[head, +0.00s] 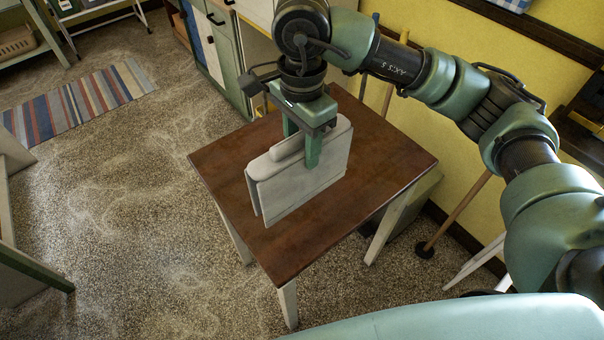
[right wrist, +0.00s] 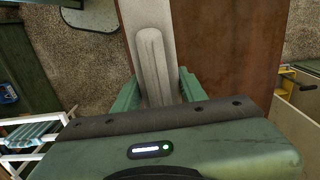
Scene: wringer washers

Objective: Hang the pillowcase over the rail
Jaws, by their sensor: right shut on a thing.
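A pale grey-white folded pillowcase (head: 305,180) stands on edge over the brown table (head: 225,165) in the head view. My right gripper (head: 300,148) is shut on its upper ridge, one finger on each side. In the right wrist view the pillowcase (right wrist: 153,60) runs up between the fingers of my right gripper (right wrist: 158,88). I cannot tell whether its lower edge touches the table top. My left gripper is not in view. I cannot pick out the rail for certain.
A white barred frame with blue-white cloth (right wrist: 35,133) shows at the left of the right wrist view. Cabinets (head: 222,55) stand behind the table. A striped rug (head: 80,100) lies at left. A wooden pole (head: 455,215) leans by the yellow wall. Floor left of the table is clear.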

